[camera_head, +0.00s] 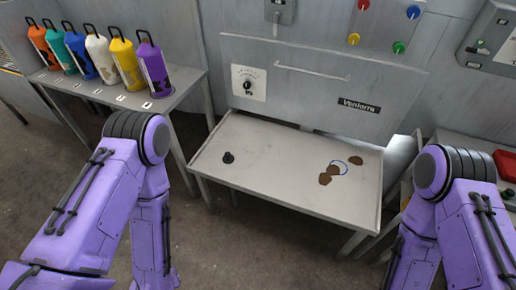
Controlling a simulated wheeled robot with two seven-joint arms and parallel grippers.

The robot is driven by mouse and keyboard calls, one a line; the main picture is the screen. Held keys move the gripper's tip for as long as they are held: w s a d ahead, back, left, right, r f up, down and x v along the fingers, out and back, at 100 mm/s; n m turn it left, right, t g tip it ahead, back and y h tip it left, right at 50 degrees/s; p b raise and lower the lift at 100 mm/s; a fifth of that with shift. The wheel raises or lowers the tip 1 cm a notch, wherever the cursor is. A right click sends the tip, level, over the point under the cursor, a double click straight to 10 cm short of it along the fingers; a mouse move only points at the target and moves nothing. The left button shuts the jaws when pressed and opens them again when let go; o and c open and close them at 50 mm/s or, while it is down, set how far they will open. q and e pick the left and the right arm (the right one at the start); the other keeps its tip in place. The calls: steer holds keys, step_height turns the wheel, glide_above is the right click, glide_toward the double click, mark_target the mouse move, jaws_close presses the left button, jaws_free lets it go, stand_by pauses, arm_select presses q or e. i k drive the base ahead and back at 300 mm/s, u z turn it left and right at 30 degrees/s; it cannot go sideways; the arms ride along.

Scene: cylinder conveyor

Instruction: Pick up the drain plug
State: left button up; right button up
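A small black object (228,157), which looks like the drain plug, stands near the left end of the grey metal table (270,160). Nothing is touching it. My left arm comes in at the left and hangs down in front of the shelf. My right arm hangs down at the right. Both arms run out of the bottom of the view, and neither gripper shows.
A shelf (165,96) at the left holds several coloured cylinders, with a purple one (153,70) at its right end. Behind the table is a panel with a dial (248,86) and a handle. A red tray (506,165) sits at the right edge. The table's middle is clear.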

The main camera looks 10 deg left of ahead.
mark_target(228, 159)
steer(key=z, duration=0.35)
steer(key=i, duration=0.85)
steer(key=u, duration=0.45)
steer(key=i, duration=0.8)
steer(key=u, duration=0.75)
